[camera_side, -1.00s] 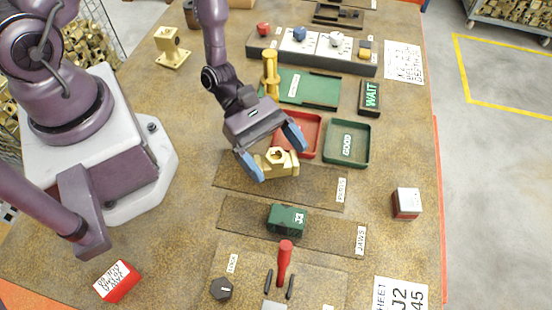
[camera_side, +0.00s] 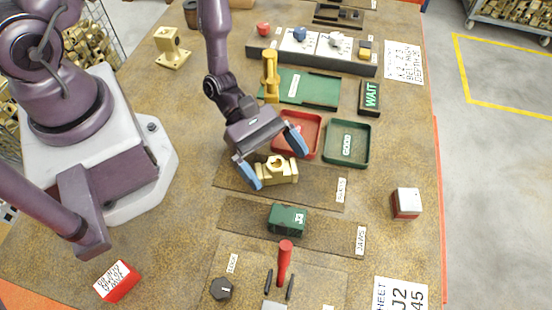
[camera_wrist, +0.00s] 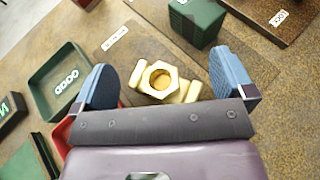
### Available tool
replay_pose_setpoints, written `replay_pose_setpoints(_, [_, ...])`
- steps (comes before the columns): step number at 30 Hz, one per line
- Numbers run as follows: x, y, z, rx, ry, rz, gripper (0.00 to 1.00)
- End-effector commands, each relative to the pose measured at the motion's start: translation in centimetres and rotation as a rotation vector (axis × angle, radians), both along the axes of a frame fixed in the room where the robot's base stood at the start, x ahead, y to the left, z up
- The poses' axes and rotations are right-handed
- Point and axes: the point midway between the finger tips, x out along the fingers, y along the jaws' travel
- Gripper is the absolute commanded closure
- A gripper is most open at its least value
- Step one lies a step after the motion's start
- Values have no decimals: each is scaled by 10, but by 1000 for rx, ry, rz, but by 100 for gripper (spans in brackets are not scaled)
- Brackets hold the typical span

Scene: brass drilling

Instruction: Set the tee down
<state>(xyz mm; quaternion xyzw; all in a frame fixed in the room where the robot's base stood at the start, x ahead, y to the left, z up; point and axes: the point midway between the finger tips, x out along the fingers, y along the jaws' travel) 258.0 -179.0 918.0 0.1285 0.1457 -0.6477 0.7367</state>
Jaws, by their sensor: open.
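The brass tee (camera_side: 277,171) lies on the brown mat labelled PARTS (camera_side: 328,190) in the side view. It has a hexagonal collar around a round opening that faces up, with a stub out to each side. In the wrist view the tee (camera_wrist: 161,82) sits between the two blue fingers with a gap on both sides. My gripper (camera_side: 276,165) is open around the tee; its fingers stand wide apart, touching nothing that I can see. The gripper also shows in the wrist view (camera_wrist: 165,83).
A green block marked J4 (camera_side: 286,219) lies on the JAWS mat (camera_side: 340,238) in front. The red tray (camera_side: 314,150) and the green GOOD tray (camera_side: 364,160) stand just behind. A red-and-white block (camera_side: 406,203) is at the right.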

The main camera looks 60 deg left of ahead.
Motion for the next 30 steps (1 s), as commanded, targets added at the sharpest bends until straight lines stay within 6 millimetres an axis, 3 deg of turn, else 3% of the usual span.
replay_pose_setpoints(5, [-2,31,12,3,-2,9,0])
replay_pose_setpoints(9, [-3,27,40,3,-5,1,0])
replay_pose_setpoints(16, [-3,27,70,2,-3,2,0])
replay_pose_setpoints(26, [-1,28,80,21,-19,1,0])
replay_pose_setpoints(30, [20,47,78,218,-214,-15,0])
